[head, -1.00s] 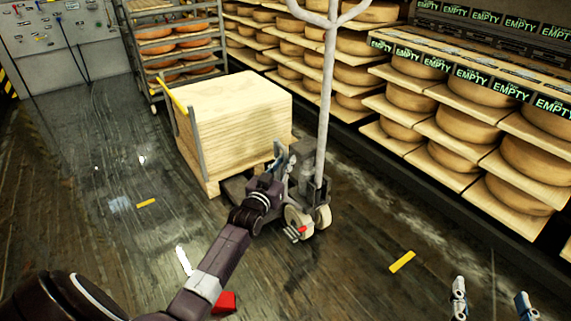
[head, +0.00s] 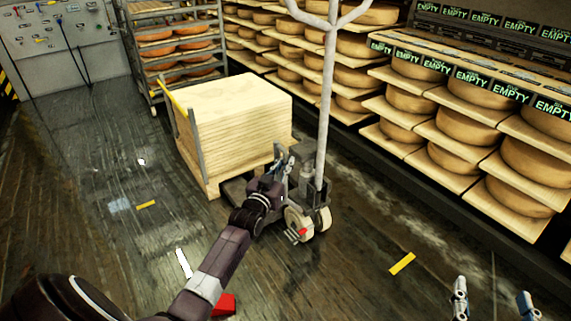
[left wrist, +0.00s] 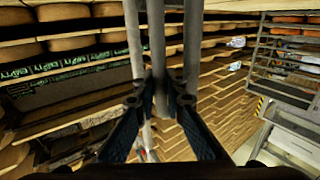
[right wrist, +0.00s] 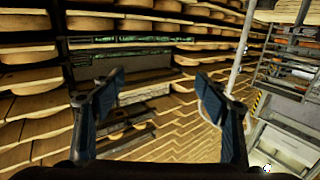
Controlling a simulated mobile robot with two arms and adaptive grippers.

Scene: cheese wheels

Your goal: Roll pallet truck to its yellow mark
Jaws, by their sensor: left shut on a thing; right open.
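The pallet truck (head: 322,190) stands in the middle of the head view, with a tall grey handle and small wheels. It carries a stack of pale boards (head: 235,110). My left gripper (head: 284,160) is at the truck's near end, beside the handle post. In the left wrist view its fingers (left wrist: 160,88) are shut on a grey upright bar (left wrist: 157,45) of the truck. Two yellow marks lie on the floor: one (head: 402,262) right of the truck, one (head: 146,204) left of it. My right gripper (head: 491,291) is open and empty at lower right.
Shelves of cheese wheels (head: 435,110) line the right side, close to the truck. A rack (head: 180,45) with orange wheels stands behind the boards. A red object (head: 224,303) lies on the floor beside my left arm. Open floor lies left and in front.

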